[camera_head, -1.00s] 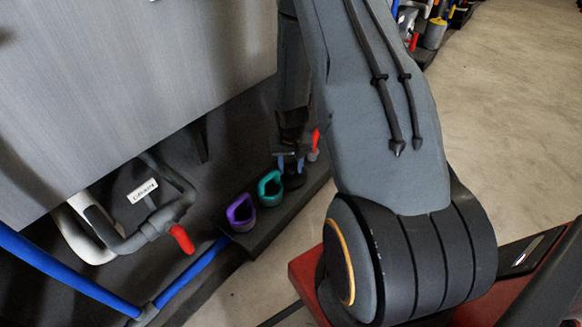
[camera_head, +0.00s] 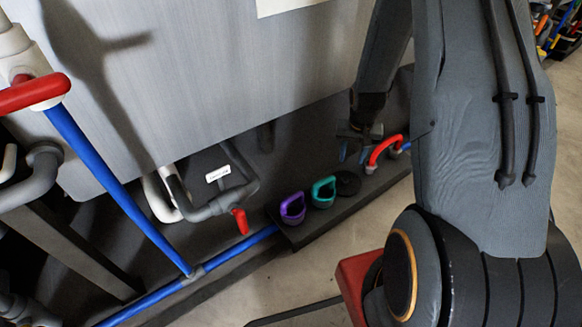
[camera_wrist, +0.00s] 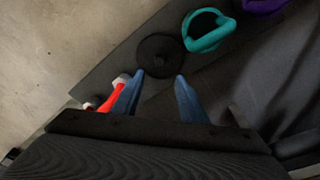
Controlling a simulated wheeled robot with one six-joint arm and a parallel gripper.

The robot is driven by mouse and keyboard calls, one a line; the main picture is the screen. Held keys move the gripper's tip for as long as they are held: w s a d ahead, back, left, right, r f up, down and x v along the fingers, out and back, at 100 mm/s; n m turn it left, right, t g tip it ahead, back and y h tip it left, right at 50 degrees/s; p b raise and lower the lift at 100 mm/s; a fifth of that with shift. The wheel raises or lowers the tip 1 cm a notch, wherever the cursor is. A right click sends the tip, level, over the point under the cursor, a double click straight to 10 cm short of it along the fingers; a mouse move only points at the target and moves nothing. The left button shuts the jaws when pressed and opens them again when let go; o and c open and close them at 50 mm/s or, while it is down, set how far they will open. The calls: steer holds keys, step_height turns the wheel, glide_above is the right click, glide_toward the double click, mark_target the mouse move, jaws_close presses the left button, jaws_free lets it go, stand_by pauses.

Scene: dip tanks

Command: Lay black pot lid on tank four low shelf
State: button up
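The black pot lid (camera_head: 347,183) is a dark round disc with a small knob. It lies flat on the dark low shelf (camera_head: 318,226), right of a teal looped item (camera_head: 323,192). My gripper (camera_head: 354,153) is a little above and behind the lid, apart from it. In the wrist view the lid (camera_wrist: 160,57) lies just beyond the blue fingertips of my gripper (camera_wrist: 159,77). The fingers are spread with nothing between them. No tank number is readable.
A purple looped item (camera_head: 292,208) stands left of the teal one. A red handle with pale ends (camera_head: 383,150) is right of the lid, close to a finger in the wrist view. Grey pipes, a red valve lever (camera_head: 240,221) and blue pipe (camera_head: 225,255) run under the grey tank panel (camera_head: 230,75).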

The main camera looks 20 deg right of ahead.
steer(key=s+a+r+n+y, duration=0.1)
steer(key=s+a+r+n, duration=0.2)
steer(key=a+r, duration=0.85)
steer(key=s+a+r+n, duration=0.3)
steer(key=a+r, duration=0.5)
steer(key=a, duration=0.7)
steer(key=s+a+r+n, duration=0.3)
steer(key=s+a+r, duration=0.3)
steer(key=s, duration=0.6)
steer(key=s+a+r+n+g+y, duration=0.1)
steer(key=s+a+r+n, duration=0.2)
steer(key=s, duration=0.9)
steer(key=a+r, duration=0.2)
steer(key=a, duration=0.1)
steer(key=shift+s+r+g, duration=0.25)
steer(key=shift+r+g, duration=0.05)
steer(key=shift+r, duration=0.1)
steer(key=shift+a+r, duration=0.1)
steer(key=shift+r, duration=0.1)
steer(key=shift+r+y+p, duration=0.3)
steer(key=shift+r+p, duration=0.35)
steer(key=shift+p, duration=0.15)
steer(key=shift+r+p, duration=0.35)
steer(key=shift+r, duration=0.05)
